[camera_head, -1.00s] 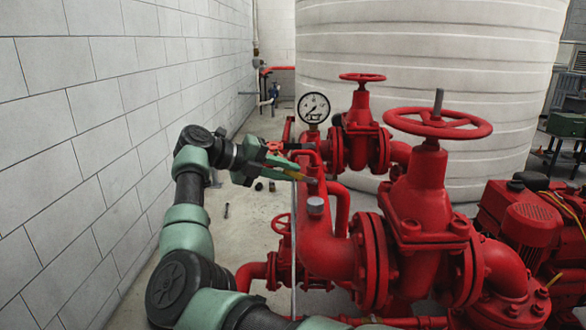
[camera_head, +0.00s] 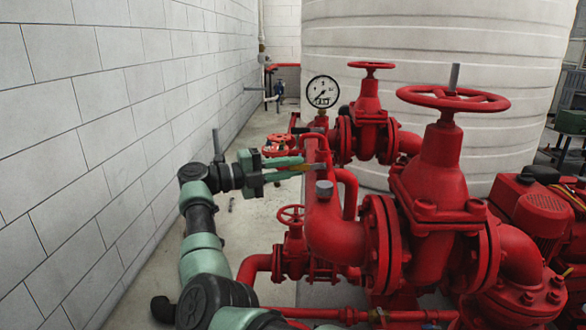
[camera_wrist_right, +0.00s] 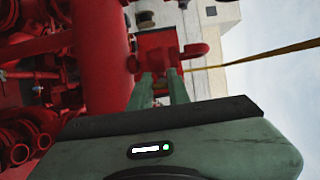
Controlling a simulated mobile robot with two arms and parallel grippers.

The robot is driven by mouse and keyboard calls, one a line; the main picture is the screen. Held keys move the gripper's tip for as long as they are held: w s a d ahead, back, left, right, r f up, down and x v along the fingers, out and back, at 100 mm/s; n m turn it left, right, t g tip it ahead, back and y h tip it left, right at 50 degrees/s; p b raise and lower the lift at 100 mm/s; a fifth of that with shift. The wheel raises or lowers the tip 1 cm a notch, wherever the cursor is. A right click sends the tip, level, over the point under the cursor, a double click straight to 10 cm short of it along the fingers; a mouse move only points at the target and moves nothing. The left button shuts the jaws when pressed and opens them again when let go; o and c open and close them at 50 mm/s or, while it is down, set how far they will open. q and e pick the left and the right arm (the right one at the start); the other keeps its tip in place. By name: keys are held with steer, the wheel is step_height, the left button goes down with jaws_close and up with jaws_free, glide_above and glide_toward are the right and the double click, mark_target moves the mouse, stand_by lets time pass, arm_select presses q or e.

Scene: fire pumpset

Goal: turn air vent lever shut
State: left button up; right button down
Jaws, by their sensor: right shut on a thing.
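My right gripper (camera_head: 285,168) reaches in from the left beside the upright red pipe (camera_head: 322,215) and is shut on a thin bar. In the right wrist view, the green fingers (camera_wrist_right: 159,88) point at a red fitting (camera_wrist_right: 158,45) beside a thick red pipe. The exact contact at the fingertips is hidden. My left gripper does not show.
A pressure gauge (camera_head: 323,91) stands just behind the pipe. A red handwheel (camera_head: 280,144) is behind my fingers. A large red gate valve (camera_head: 440,165) stands to the right. The white block wall (camera_head: 110,130) is on the left, with open floor between.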

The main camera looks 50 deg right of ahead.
steer(key=shift+r, duration=0.1)
steer(key=c, duration=1.5)
jaws_free()
steer(key=shift+o, duration=0.8)
steer(key=shift+s+d, duration=0.15)
steer(key=b+v, duration=0.2)
steer(key=v, duration=0.5)
steer(key=shift+w+a, duration=0.2)
steer(key=shift+a, duration=0.1)
